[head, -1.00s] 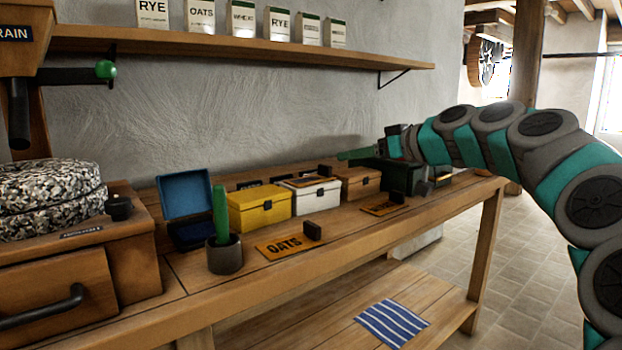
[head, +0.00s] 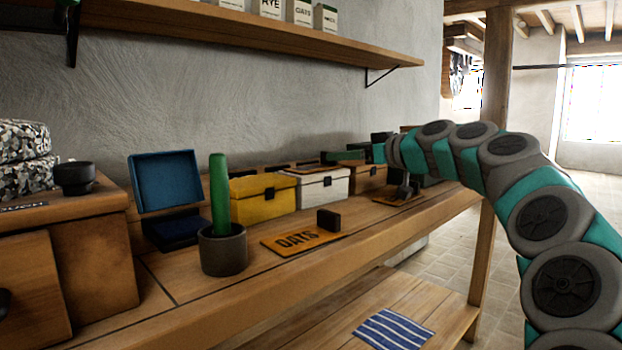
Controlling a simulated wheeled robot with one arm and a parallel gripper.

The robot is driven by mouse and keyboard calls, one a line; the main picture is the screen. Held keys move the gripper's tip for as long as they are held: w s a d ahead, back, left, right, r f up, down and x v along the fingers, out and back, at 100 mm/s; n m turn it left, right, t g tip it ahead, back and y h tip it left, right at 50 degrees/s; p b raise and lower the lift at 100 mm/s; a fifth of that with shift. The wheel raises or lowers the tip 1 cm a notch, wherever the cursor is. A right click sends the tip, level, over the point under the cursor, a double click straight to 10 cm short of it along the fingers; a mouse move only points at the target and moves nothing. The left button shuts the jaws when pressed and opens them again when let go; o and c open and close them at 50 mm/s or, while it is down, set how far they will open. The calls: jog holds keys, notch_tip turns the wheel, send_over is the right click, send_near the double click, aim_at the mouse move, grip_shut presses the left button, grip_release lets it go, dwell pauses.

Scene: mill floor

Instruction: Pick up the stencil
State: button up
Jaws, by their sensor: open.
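An orange stencil plate (head: 291,241) marked OATS, with a dark block-shaped grip, lies flat on the bench in front of the yellow box. A second orange plate (head: 388,201) with a dark grip lies farther along the bench; its lettering cannot be read. My gripper (head: 405,183) is at the far end of my arm, small and partly hidden among dark things, close to the second plate. It is open, and I see nothing held in it. Whether it touches that plate's grip I cannot tell.
An open blue box (head: 167,183), a grey cup (head: 222,252) with a green rod, a yellow box (head: 262,201), a white box (head: 321,190) and a brown box (head: 366,178) line the bench. A wall shelf (head: 270,40) runs above. A striped cloth (head: 393,329) lies below.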

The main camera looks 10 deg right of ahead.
aim_at(322, 158)
jog(key=shift+f+p+x, duration=0.2)
jog(key=shift+p+x, duration=0.1)
jog(key=shift+x, duration=3.8)
jog(key=shift+s, duration=0.1)
jog(key=shift+d, duration=0.1)
grip_shut()
